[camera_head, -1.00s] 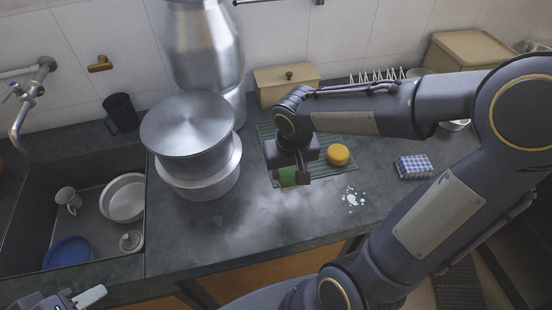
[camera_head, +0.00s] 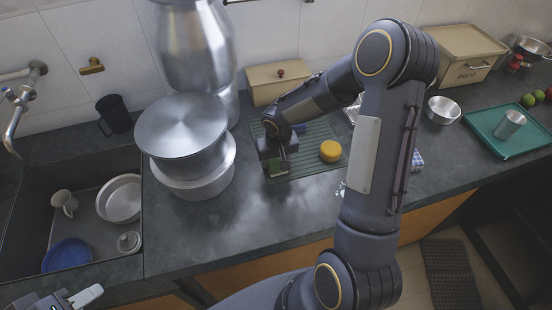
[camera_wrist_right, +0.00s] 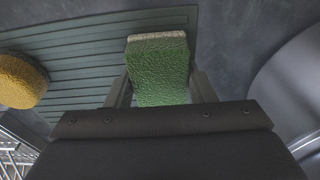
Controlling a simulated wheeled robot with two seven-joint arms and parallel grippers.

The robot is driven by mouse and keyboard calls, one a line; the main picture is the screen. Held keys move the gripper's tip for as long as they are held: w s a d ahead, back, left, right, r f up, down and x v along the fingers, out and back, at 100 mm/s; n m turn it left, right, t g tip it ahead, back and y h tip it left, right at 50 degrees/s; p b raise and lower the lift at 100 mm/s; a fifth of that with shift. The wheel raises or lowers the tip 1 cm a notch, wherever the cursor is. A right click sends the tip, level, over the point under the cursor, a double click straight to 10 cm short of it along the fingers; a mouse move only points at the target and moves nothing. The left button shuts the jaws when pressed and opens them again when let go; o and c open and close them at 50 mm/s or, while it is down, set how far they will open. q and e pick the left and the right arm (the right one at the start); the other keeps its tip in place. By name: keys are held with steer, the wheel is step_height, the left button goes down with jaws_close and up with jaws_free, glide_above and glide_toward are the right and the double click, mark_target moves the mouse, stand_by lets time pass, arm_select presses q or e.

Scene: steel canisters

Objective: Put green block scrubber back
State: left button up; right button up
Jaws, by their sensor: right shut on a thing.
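The green block scrubber (camera_head: 279,169) is a small green block with a pale edge. My right gripper (camera_head: 273,160) is shut on it at the left end of the ribbed green drainer mat (camera_head: 316,136). In the right wrist view the scrubber (camera_wrist_right: 160,65) sits between the two fingers, over or on the mat's edge; I cannot tell whether it touches the mat. My left gripper (camera_head: 82,298) shows only in part at the bottom left corner, its fingers apart and empty.
A round yellow sponge (camera_head: 330,151) lies on the mat, right of the scrubber. Stacked steel pots (camera_head: 185,140) stand close on the left. A wooden box (camera_head: 276,82) is behind the mat. The sink (camera_head: 95,215) holds dishes. The counter in front is clear.

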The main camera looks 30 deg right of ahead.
mark_target(278, 164)
steer(key=shift+f, duration=0.2)
steer(key=o, duration=0.9)
steer(key=shift+o, duration=0.2)
steer(key=shift+r, duration=0.15)
steer(key=shift+r, duration=0.25)
step_height(278, 164, up, 11)
steer(key=s, duration=0.2)
steer(key=s+a+r+t+y, duration=0.2)
steer(key=s+a+r, duration=0.1)
steer(key=s, duration=0.7)
steer(key=s+a+r+n+t+y, duration=0.1)
steer(key=s+a+r, duration=0.3)
steer(key=s, duration=0.6)
steer(key=shift+a+r+t+y, duration=0.25)
steer(key=shift+r+t+y, duration=0.15)
steer(key=shift+r+y, duration=0.25)
